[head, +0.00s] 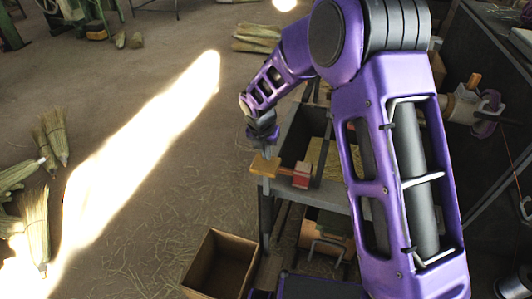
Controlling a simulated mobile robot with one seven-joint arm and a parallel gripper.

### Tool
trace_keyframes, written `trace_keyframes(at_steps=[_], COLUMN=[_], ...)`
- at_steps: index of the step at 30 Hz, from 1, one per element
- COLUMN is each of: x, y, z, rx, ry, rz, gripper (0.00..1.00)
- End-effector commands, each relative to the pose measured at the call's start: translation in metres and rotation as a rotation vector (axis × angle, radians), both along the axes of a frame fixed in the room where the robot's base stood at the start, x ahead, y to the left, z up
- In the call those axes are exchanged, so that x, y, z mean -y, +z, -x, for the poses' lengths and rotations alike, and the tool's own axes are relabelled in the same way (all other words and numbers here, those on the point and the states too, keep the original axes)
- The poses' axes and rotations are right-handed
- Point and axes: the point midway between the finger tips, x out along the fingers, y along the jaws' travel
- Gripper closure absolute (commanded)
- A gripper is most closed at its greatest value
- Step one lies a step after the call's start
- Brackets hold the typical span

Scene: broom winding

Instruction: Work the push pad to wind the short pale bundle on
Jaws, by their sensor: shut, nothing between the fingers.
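My gripper (263,136) is at the end of my purple arm, pointing down, shut and empty. Yellowish straw material (322,156) lies on the bench behind the red block, partly hidden by my arm. I cannot tell whether it is the short pale bundle.
An open cardboard box (222,265) stands on the floor in front of the bench. Straw brooms (38,210) lie at the left, and more straw bundles (256,38) lie at the back. A machine with a pale roller (462,108) is at the right.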

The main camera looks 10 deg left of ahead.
Motion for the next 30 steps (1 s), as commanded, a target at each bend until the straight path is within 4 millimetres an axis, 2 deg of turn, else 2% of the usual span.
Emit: trace_keyframes(at_steps=[5,11,17,30], x=[0.000,0.000,0.000,0.000], y=[-0.003,-0.020,-0.019,-0.038], z=[0.000,0.000,0.000,0.000], rx=[0.000,-0.001,0.000,-0.001], ry=[0.000,0.000,0.000,0.000], rz=[0.000,0.001,0.000,0.001], gripper=[1.00,1.00,1.00,1.00])
